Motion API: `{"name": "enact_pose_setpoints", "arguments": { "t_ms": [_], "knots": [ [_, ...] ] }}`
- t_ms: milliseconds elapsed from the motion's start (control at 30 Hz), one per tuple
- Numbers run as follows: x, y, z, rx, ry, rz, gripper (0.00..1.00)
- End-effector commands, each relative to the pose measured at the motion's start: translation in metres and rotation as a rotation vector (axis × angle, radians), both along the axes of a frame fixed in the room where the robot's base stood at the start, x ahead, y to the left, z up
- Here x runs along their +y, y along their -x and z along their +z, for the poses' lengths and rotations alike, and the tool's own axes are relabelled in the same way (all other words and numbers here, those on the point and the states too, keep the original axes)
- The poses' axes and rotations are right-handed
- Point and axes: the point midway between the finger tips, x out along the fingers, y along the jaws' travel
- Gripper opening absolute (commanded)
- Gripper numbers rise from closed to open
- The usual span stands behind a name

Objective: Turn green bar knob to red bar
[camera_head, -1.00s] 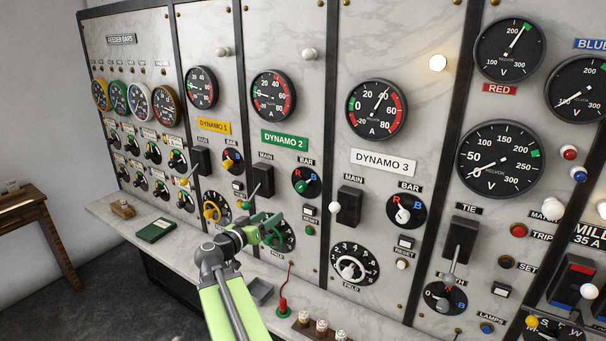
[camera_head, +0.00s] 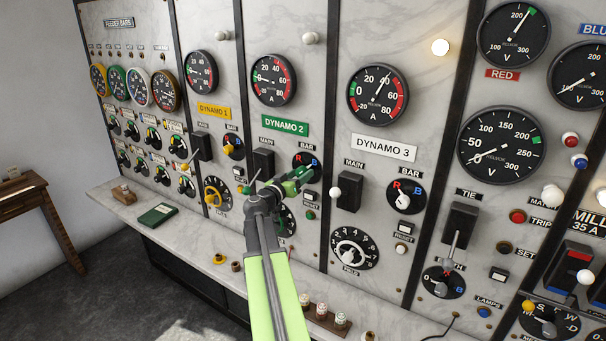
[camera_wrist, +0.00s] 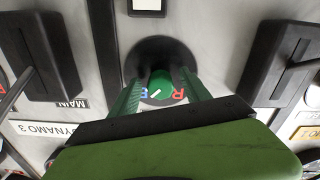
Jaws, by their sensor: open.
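The green bar knob (camera_wrist: 161,82) sits on a round black dial with a red R and a blue B. In the wrist view the panel appears upside down. A white mark on the knob shows between the letters, nearer the B; its exact setting is hard to tell. My gripper (camera_wrist: 160,92) is open, with one green finger on each side of the knob; contact is unclear. In the head view my gripper (camera_head: 300,178) is at the Dynamo 2 bar dial (camera_head: 304,158), covering the knob. The green Dynamo 2 label (camera_head: 285,126) is above it.
The Dynamo 2 main switch (camera_head: 263,163) stands left of my gripper, and the Dynamo 3 main switch (camera_head: 349,190) stands to its right. A reset button (camera_head: 311,215) is just below. A marble shelf (camera_head: 200,235) runs along the panel's foot.

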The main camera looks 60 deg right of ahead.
Motion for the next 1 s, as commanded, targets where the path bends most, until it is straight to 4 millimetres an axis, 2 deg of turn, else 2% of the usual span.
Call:
{"name": "enact_pose_setpoints", "arguments": {
  "t_ms": [33,133,433,833,867,933,1000],
  "knots": [
    [-0.008,0.0,0.0,0.0,0.0,-0.002,0.55],
    [-0.015,0.0,0.0,0.0,0.0,-0.002,0.55],
    [-0.017,0.001,0.0,0.0,0.0,-0.001,0.55],
    [-0.017,0.002,0.0,0.0,0.0,-0.002,0.03],
    [-0.017,0.002,0.0,0.0,0.0,-0.002,0.0],
    [-0.022,0.001,0.0,0.0,0.0,-0.003,0.0],
    [-0.019,0.002,0.0,0.002,0.0,-0.002,0.0]
  ]
}}
